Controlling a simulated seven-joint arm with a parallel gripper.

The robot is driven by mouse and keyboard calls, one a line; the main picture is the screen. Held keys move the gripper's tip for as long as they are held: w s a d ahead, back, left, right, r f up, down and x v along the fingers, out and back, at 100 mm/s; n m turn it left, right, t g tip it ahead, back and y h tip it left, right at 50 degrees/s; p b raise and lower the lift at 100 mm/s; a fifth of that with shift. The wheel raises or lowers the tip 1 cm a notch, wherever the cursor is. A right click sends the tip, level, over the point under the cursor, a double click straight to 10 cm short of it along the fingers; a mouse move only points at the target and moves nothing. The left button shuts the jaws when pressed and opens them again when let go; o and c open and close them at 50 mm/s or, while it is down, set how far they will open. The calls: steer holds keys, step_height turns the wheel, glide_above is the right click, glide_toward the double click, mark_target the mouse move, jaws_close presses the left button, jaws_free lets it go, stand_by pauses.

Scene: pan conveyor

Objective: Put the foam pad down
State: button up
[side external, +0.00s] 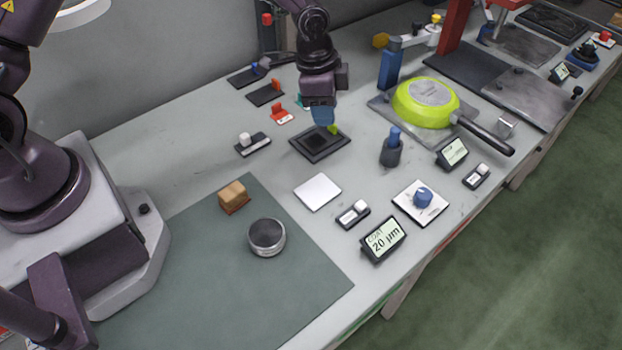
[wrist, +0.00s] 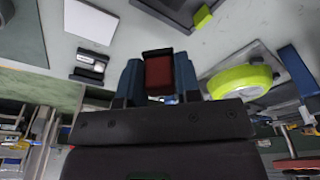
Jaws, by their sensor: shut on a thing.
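My gripper (wrist: 158,85) has blue fingers and is shut on a dark red-brown block with a black edge, seemingly the foam pad (wrist: 159,73). In the side external view my gripper (side external: 322,115) points down above the far part of a black square tray (side external: 308,151). The held pad is hidden there by the fingers. In the wrist view the dark tray (wrist: 178,12) lies at the top, apart from the pad. A small yellow-green piece (side external: 334,130) shows at the tray's far corner, and also in the wrist view (wrist: 203,17).
A green pan (side external: 425,100) lies on a grey plate to the right. A blue-topped dark cylinder (side external: 391,150) stands between it and the tray. A white square plate (side external: 317,191), a tan block (side external: 232,195) and a metal cup (side external: 266,238) are nearer. The green mat (side external: 190,270) is mostly bare.

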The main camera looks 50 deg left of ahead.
steer(key=shift+d, duration=0.45)
steer(key=s+d+m, duration=0.3)
steer(key=d, duration=0.5)
steer(key=m+g, duration=0.1)
steer(key=m, duration=0.5)
glide_above(305, 281)
steer(key=f, duration=0.4)
steer(key=shift+a+f, duration=0.2)
steer(key=shift+f, duration=2.1)
steer(key=shift+f, duration=0.15)
steer(key=o, duration=0.9)
